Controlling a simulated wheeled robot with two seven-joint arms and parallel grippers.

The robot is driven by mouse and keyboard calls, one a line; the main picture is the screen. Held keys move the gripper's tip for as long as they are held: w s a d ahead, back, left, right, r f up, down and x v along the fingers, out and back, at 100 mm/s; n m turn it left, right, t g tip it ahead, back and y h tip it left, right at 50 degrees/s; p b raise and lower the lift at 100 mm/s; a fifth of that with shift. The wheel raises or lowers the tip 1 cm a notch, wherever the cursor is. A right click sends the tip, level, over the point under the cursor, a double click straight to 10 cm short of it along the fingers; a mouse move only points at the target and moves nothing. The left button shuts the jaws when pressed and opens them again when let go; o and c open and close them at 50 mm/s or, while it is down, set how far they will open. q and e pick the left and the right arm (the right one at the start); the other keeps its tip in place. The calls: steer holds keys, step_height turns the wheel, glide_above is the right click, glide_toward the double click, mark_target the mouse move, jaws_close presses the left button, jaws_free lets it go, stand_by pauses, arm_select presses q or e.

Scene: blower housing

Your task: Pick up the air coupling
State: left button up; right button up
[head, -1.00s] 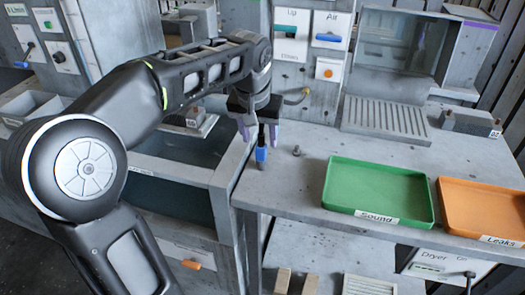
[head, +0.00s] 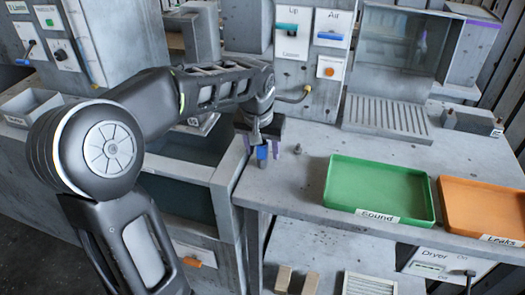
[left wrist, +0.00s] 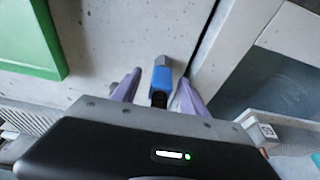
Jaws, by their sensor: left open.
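The air coupling is a small piece with a blue body (head: 262,153) and a grey end, at the left edge of the grey worktop in the head view. In the left wrist view the air coupling (left wrist: 161,79) shows between the two purple fingers. My left gripper (head: 273,150) is open, with one finger on each side of the coupling and gaps visible in the wrist view (left wrist: 157,88). The coupling's dark end is partly hidden by the gripper body. My right gripper is not in view.
A green tray (head: 380,168) marked Sound and an orange tray (head: 485,190) marked Leaks lie to the right on the worktop (head: 305,190). A small grey fitting (head: 297,150) stands close right of my gripper. An open tank (head: 185,172) lies left of the worktop edge.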

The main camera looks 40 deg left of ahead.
arm_select(q)
steer(key=shift+x, duration=0.8)
jaws_close()
stand_by(0.5)
